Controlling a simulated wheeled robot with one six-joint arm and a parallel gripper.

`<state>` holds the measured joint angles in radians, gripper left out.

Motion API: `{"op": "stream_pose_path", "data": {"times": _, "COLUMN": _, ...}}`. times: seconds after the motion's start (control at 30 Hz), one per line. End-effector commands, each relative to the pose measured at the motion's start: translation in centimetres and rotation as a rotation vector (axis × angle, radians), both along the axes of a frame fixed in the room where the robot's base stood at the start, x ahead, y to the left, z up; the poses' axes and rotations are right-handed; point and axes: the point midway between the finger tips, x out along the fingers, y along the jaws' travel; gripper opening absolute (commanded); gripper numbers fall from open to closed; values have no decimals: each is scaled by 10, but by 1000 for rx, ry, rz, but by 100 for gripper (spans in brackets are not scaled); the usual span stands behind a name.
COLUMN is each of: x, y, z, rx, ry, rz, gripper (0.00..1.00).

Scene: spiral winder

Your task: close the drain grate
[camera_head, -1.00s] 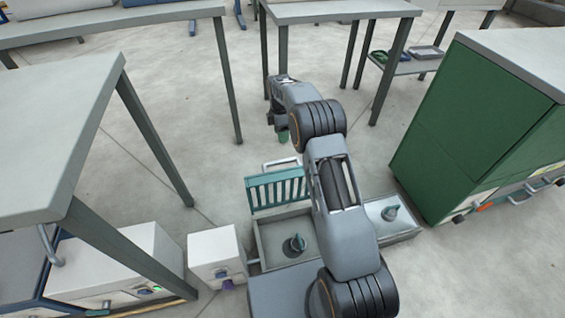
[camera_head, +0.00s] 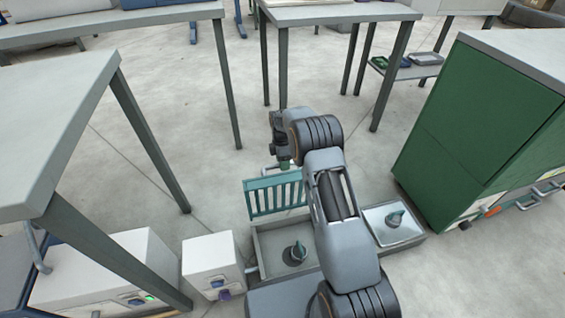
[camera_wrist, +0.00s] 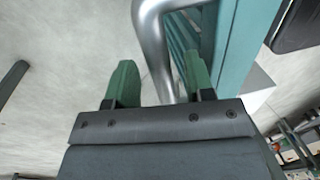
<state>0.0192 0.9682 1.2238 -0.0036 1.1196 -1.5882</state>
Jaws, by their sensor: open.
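The teal drain grate (camera_head: 273,193) stands raised, nearly upright, at the back edge of a grey basin (camera_head: 275,242). Its slats also show in the wrist view (camera_wrist: 218,42). A silver bar handle (camera_wrist: 152,40) is fixed to the grate. My gripper (camera_wrist: 157,85) has green fingertips and is open, with the handle passing between or just beyond its fingers. I cannot tell whether the fingers touch the handle. In the head view my gripper (camera_head: 284,164) is just above and behind the grate's top edge, and the arm hides part of the basin.
A white box (camera_head: 212,262) is left of the basin. A green cabinet (camera_head: 470,130) stands at right, and a table (camera_head: 60,130) at left.

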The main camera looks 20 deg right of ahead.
Motion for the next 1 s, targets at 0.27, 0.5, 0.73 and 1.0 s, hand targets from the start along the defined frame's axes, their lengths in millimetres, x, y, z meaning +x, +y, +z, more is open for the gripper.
{"op": "stream_pose_path", "data": {"times": 0.27, "x": 0, "y": 0, "z": 0, "rx": 0, "ry": 0, "rz": 0, "gripper": 39}}
{"op": "stream_pose_path", "data": {"times": 0.5, "x": 0, "y": 0, "z": 0, "rx": 0, "ry": 0, "rz": 0, "gripper": 16}}
{"op": "stream_pose_path", "data": {"times": 0.73, "x": 0, "y": 0, "z": 0, "rx": 0, "ry": 0, "rz": 0, "gripper": 0}}
{"op": "stream_pose_path", "data": {"times": 1.0, "x": 0, "y": 0, "z": 1, "rx": 0, "ry": -4, "rz": 0, "gripper": 0}}
